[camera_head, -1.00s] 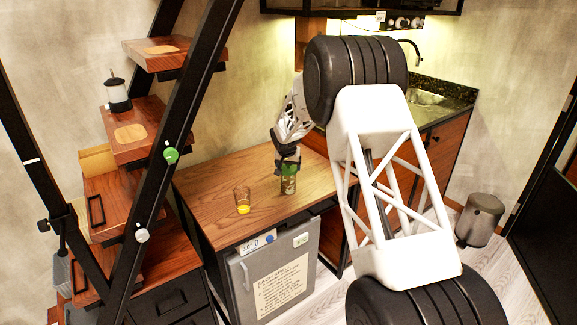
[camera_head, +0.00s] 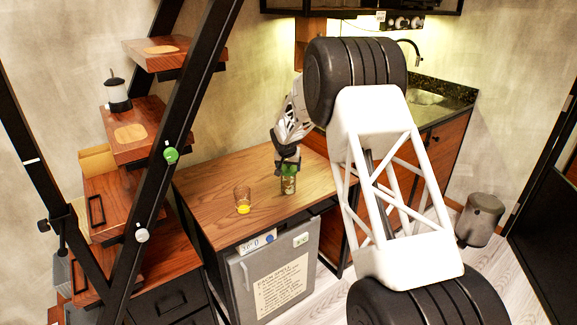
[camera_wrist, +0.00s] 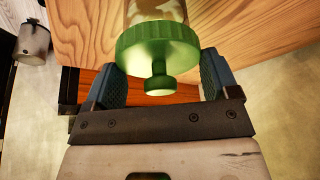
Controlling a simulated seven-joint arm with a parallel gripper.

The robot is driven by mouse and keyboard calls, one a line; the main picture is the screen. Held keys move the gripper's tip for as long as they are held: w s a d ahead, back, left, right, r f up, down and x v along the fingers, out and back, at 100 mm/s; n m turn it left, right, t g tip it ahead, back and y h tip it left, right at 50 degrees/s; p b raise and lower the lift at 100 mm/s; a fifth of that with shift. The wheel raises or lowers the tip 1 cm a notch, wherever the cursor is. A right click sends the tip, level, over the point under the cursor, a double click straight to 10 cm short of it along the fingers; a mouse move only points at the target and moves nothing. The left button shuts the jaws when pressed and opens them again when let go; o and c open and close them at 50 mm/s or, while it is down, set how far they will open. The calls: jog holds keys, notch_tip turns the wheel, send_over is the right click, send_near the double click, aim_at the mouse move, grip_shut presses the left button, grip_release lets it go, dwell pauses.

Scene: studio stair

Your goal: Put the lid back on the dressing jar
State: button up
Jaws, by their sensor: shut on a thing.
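The dressing jar (camera_head: 288,186) is a small clear jar with a pale, greenish content, upright on the wooden counter. Its green lid (camera_head: 290,169) is at the jar's mouth. In the wrist view the lid (camera_wrist: 158,47) has a ribbed rim and a round knob, and the jar (camera_wrist: 152,11) shows directly beyond it. No clear gap shows between them, but I cannot tell whether the lid is fully seated. In the head view my gripper (camera_head: 288,160) is above the jar.
A glass with yellow content (camera_head: 242,201) stands left of the jar on the wooden counter (camera_head: 215,185). A small fridge (camera_head: 272,275) is under the counter. Stair steps and a black rail (camera_head: 180,130) are at left. A bin (camera_head: 481,219) stands at right.

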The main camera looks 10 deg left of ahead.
dwell(0.9)
jog(key=o, duration=0.8)
jog(key=shift+r, duration=0.15)
jog(key=shift+r, duration=3.35)
grip_shut()
